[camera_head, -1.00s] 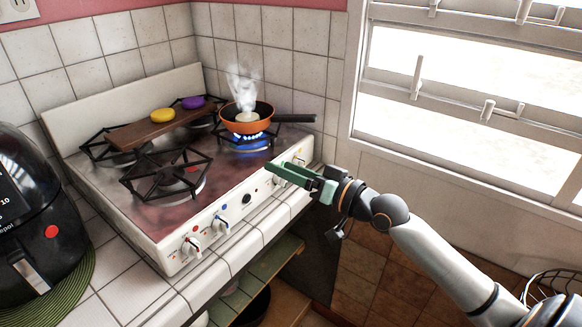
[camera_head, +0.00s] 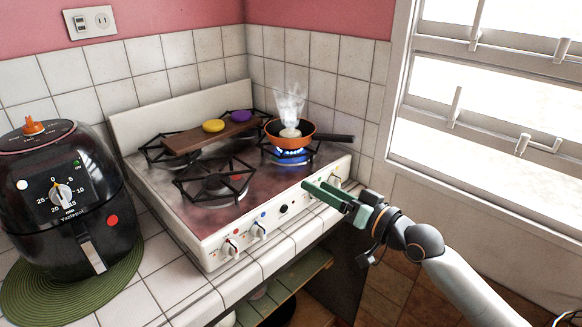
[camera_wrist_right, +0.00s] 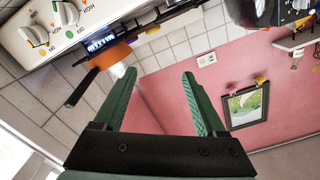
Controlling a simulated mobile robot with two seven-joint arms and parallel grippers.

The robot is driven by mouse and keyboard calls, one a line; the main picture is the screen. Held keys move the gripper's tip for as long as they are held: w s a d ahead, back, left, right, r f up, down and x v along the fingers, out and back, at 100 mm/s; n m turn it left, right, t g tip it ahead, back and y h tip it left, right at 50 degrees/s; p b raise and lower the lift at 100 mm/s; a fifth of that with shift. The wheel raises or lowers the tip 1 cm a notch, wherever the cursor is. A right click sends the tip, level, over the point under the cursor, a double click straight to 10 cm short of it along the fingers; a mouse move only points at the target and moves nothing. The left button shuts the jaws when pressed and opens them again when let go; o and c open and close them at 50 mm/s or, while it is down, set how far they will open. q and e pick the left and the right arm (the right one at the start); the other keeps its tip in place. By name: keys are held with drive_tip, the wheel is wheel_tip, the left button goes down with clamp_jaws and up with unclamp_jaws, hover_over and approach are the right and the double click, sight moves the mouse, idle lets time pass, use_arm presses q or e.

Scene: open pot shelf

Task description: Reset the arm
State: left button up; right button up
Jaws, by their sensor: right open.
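My right gripper (camera_head: 316,190) is green and reaches in from the right, in front of the stove's (camera_head: 190,235) front edge near its right-hand knobs. In the right wrist view its two fingers stand apart with nothing between them (camera_wrist_right: 158,75). It is open and empty. My left gripper is in no view. The pan also shows upside down in the wrist view (camera_wrist_right: 108,57), beyond the fingers.
A brown board (camera_head: 195,139) lies across the back-left burner, with a yellow piece (camera_head: 213,125) and a purple piece (camera_head: 241,116) on it. A black air fryer (camera_head: 62,205) stands on a green mat (camera_head: 125,275) at left. A window (camera_head: 490,110) is at right.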

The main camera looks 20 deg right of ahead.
drive_tip(key=s+a+f+g+h, duration=0.1)
drive_tip(key=s+a+f, duration=0.15)
drive_tip(key=f, duration=0.65)
drive_tip(key=s+a+f+g+h, duration=0.15)
drive_tip(key=s+f, duration=0.25)
drive_tip(key=f, duration=0.6)
drive_tip(key=s+a+f+n+g+h, duration=0.1)
drive_tip(key=s+a+f+g, duration=0.1)
drive_tip(key=s+f, duration=0.6)
drive_tip(key=s+a+f+n+g+h, duration=0.1)
drive_tip(key=s+a+f+n+g, duration=0.1)
drive_tip(key=s+f, duration=0.6)
drive_tip(key=s+a+g, duration=0.1)
drive_tip(key=a, duration=0.1)
drive_tip(key=shift+a+f, duration=0.35)
drive_tip(key=shift+f, duration=0.05)
